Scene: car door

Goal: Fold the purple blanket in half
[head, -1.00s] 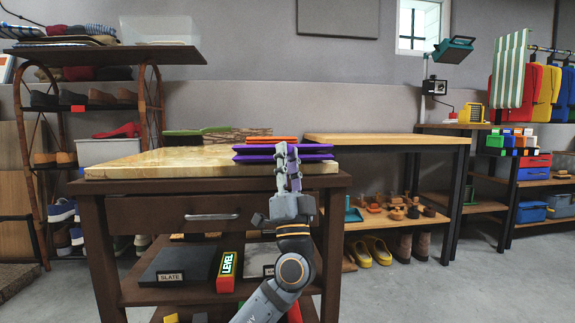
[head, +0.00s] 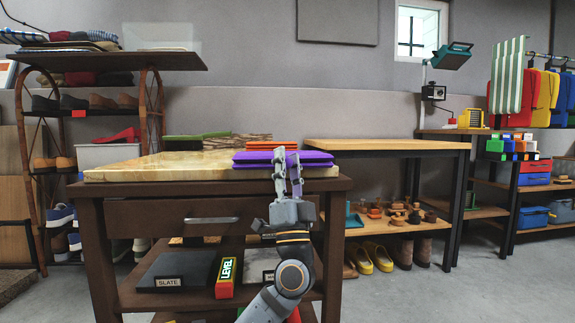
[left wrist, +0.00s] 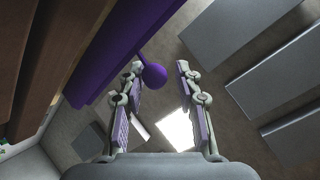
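The purple blanket (head: 255,159) lies flat on the right end of the wooden-topped table, at its front right corner, and shows as stacked layers. In the left wrist view the blanket (left wrist: 115,45) is a purple band along the upper left, with a round purple knob on a stem (left wrist: 154,75) beside the left fingertip. My left gripper (head: 287,155) points up in front of the blanket's front edge, its fingers hiding part of it. In the left wrist view its fingers (left wrist: 160,66) are apart with nothing clasped. My right gripper is not in view.
The table (head: 150,168) has bare wood left of the blanket. An orange item (head: 272,145) and folded cloths (head: 215,141) lie behind. A second table (head: 385,144) stands at the back right, a shoe shelf (head: 105,60) at the left.

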